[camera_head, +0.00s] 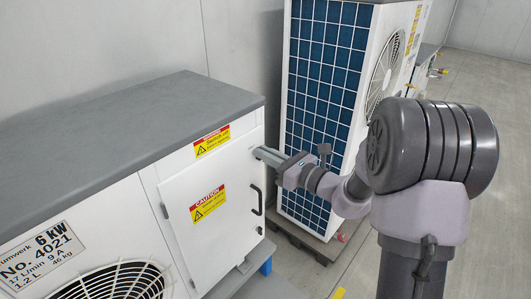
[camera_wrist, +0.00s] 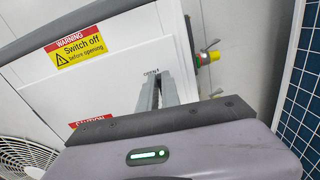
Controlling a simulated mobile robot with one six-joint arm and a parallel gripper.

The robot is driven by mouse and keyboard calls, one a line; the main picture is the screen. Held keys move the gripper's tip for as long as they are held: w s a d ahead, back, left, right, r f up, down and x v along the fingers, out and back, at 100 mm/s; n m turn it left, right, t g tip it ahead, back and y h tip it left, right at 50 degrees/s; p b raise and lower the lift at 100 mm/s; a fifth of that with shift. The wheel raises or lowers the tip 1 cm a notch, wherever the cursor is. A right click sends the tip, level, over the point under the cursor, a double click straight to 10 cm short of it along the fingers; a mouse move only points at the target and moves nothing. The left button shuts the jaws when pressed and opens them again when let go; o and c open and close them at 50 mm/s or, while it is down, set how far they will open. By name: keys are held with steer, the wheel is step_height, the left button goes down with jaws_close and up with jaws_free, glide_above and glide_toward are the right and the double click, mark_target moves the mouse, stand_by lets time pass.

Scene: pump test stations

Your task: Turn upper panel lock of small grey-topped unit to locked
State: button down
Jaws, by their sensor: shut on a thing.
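The small grey-topped unit (camera_head: 110,120) is a white cabinet on the left in the head view, with its front panel (camera_head: 190,215) closed flush. My gripper (camera_head: 258,154) reaches in from the right to the panel's upper right corner. In the wrist view my gripper (camera_wrist: 162,80) has its two grey fingers close together against the white face, shut on the upper panel lock. The lock itself is hidden between the fingers, so its angle cannot be told. A small dark marking (camera_wrist: 152,72) shows just above the fingertips, too small to read surely.
A black handle (camera_head: 257,199) stands out below my gripper. A tall unit with a blue grid (camera_head: 322,90) stands close behind on the right. Open floor (camera_head: 490,85) lies at the far right.

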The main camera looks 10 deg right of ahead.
steer(key=shift+w+d+f+m+p, duration=0.1)
steer(key=shift+d+f+m+p, duration=0.1)
steer(key=shift+m+p, duration=2.75)
steer(key=shift+w+d+f+m+p, duration=0.1)
steer(key=shift+f+m+p, duration=0.05)
steer(key=shift+m+p, duration=2.8)
steer(key=shift+w+d+f+m+p, duration=0.1)
steer(key=shift+f+m+p, duration=0.1)
steer(key=shift+m+p, duration=2.75)
steer(key=shift+f+p, duration=0.1)
steer(key=shift+p, duration=0.3)
steer(key=c, duration=1.6)
jaws_free()
steer(key=shift+o, duration=0.2)
